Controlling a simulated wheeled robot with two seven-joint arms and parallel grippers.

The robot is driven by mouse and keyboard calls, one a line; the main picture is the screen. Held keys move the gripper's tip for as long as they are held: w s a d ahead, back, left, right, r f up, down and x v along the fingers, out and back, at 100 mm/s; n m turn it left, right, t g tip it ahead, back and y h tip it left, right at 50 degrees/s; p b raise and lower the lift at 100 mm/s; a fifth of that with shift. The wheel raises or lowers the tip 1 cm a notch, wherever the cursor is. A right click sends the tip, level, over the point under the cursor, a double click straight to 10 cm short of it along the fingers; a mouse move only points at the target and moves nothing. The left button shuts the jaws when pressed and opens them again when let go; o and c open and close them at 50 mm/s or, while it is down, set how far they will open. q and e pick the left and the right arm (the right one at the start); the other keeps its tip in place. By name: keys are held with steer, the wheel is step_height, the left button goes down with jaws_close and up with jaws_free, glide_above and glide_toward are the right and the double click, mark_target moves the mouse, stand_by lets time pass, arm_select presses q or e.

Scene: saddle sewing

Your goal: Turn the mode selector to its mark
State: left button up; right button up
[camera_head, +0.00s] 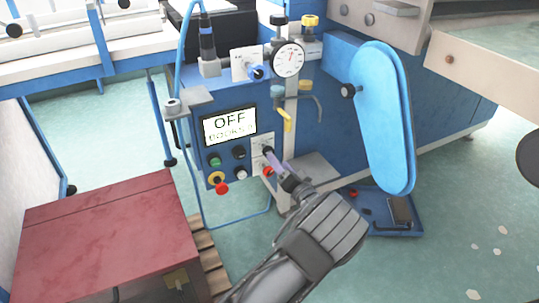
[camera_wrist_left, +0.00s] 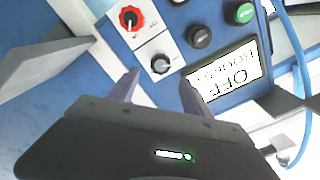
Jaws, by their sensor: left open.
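A small black knob on a white marked plate sits on the blue control panel, which fits the mode selector. It shows in the left wrist view (camera_wrist_left: 160,64) and in the head view (camera_head: 267,150). A red knob (camera_wrist_left: 130,18) on a similar plate is beside it. My left gripper (camera_head: 276,164) is open in front of the panel. In the left wrist view its fingertips (camera_wrist_left: 160,90) are spread, with the black knob just beyond the gap between them. I cannot tell whether they touch it. The knob's pointer and its mark are too small to read. My right gripper is not in view.
A display reading OFF (camera_head: 229,125) is left of the knobs, with several push buttons below it, including a green one (camera_head: 214,161). A gauge (camera_head: 289,58) and a yellow-handled valve (camera_head: 287,122) are above. A blue padded panel (camera_head: 382,115) is at right, a red box (camera_head: 100,240) at lower left.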

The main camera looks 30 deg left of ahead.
mark_target(269, 151)
arm_select(q)
steer(key=b+x, duration=0.2)
steer(key=x, duration=0.5)
steer(key=shift+f, duration=0.2)
steer(key=shift+w+a+r, duration=0.1)
steer(key=shift+w+a, duration=0.15)
steer(key=shift+a, duration=0.1)
steer(key=shift+c, duration=0.4)
jaws_close()
